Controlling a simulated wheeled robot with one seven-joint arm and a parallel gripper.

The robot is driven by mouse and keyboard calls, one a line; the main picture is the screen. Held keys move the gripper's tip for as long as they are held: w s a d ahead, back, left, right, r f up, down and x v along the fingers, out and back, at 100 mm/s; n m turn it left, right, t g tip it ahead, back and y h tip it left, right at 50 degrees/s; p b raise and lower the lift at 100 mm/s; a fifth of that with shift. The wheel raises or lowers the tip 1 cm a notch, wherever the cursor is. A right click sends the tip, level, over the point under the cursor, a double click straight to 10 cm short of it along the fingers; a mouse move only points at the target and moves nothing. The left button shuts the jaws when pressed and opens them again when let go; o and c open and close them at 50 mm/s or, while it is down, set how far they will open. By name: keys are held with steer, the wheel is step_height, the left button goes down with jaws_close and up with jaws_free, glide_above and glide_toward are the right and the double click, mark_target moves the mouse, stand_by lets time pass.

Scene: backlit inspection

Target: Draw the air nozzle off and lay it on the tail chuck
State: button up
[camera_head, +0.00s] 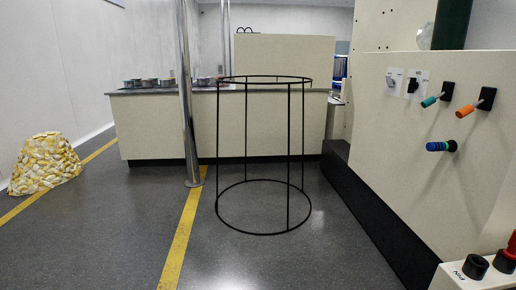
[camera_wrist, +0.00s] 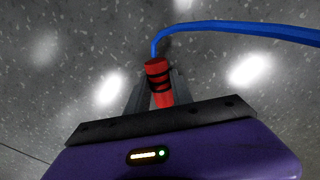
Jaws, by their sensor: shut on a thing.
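In the wrist view, my gripper (camera_wrist: 162,84) is shut on a red cylinder with black bands, which I take for the air nozzle (camera_wrist: 156,66). A blue hose (camera_wrist: 235,27) runs from its far end and off to the right edge. Only grey speckled floor shows behind it, and nothing seen touches the nozzle except the fingers and hose. The head view does not show my gripper. I cannot identify the tail chuck in either view.
In the head view, a pale panel (camera_head: 422,165) at right carries teal (camera_head: 430,101), orange (camera_head: 466,110) and blue-ringed (camera_head: 440,146) handles. A black wire frame (camera_head: 264,235) and a steel post (camera_head: 187,110) stand on the floor.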

jaws_close()
steer(key=shift+s+a+p, duration=0.5)
steer(key=shift+s+p, duration=0.05)
steer(key=shift+s, duration=0.15)
steer(key=shift+s+a, duration=0.2)
steer(key=shift+s, duration=0.1)
steer(key=shift+s+a+p, duration=0.15)
steer(key=shift+s+p, duration=0.1)
steer(key=shift+p, duration=0.1)
steer(key=shift+s+a+p, duration=0.35)
steer(key=shift+s+a, duration=0.05)
steer(key=shift+s, duration=0.2)
steer(key=shift+s+a, duration=0.15)
steer(key=shift+s, duration=0.1)
stand_by(0.3)
